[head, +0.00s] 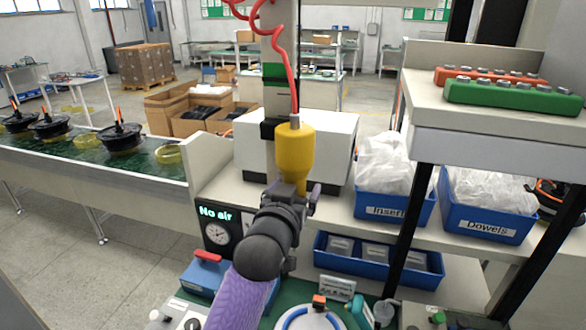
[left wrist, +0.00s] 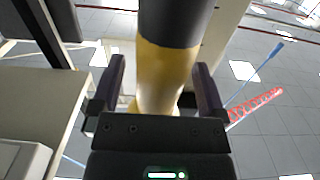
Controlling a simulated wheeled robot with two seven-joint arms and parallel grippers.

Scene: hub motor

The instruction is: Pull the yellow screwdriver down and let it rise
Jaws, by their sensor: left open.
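The yellow screwdriver (head: 295,150) hangs upright from a red coiled hose in the middle of the head view. My left gripper (head: 296,192) is at its lower part, and my arm hides what is below. In the left wrist view the screwdriver's yellow body (left wrist: 165,75) with a dark end stands between the two fingers of my left gripper (left wrist: 160,85). The fingers are open, with a gap visible on each side of the body. My right gripper is not in view.
A gauge panel reading "No air" (head: 217,228) stands left of my arm. Blue bins marked "Inserts" (head: 392,212) and "Dowels" (head: 487,228) are at the right, under a shelf with red and green racks (head: 512,97). A conveyor (head: 150,178) runs at the left.

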